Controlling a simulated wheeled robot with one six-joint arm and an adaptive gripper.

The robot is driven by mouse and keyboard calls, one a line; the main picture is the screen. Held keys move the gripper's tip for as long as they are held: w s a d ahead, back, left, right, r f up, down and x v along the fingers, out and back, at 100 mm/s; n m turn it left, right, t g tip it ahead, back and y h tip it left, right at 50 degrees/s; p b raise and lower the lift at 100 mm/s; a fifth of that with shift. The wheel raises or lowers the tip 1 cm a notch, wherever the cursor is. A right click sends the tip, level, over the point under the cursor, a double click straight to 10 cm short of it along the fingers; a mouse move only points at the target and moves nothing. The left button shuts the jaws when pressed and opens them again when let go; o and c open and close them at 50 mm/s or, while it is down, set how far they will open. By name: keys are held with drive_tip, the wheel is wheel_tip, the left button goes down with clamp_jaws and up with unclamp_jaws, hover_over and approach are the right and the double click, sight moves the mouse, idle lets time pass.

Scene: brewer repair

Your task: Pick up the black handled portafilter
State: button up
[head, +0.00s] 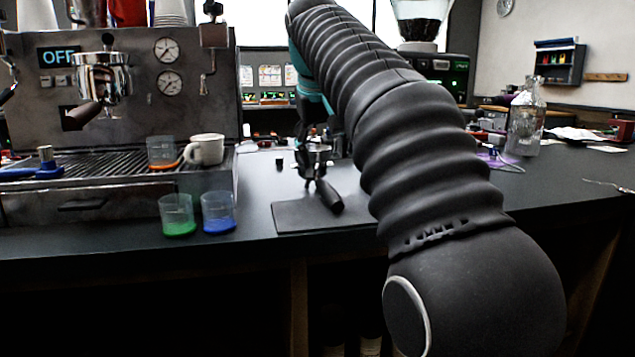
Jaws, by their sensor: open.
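The black handled portafilter (329,196) is on the counter at the dark mat, right of the espresso machine. Its metal basket end is at the back and its black handle angles toward me, down and right. My gripper (320,137) is just above and behind the basket end, small and partly hidden by my own arm. It is open; whether its fingers touch the portafilter or stand around it, I cannot tell. A second portafilter with a dark brownish handle (84,115) is at the machine's group head.
The espresso machine (130,45) fills the left. An orange-based cup (162,152) and a white mug (207,149) stand on its tray; green (177,213) and blue (218,211) cups stand in front. The mat (290,217) has bare room. A glass bottle (526,118) stands right.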

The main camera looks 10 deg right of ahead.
sight(323, 181)
drive_tip(key=shift+a+x, duration=0.2)
drive_tip(key=shift+x, duration=1.7)
drive_tip(key=shift+a+x, duration=0.2)
drive_tip(key=shift+x, duration=1.7)
drive_tip(key=shift+s+f, duration=0.1)
drive_tip(key=shift+s, duration=0.05)
clamp_jaws()
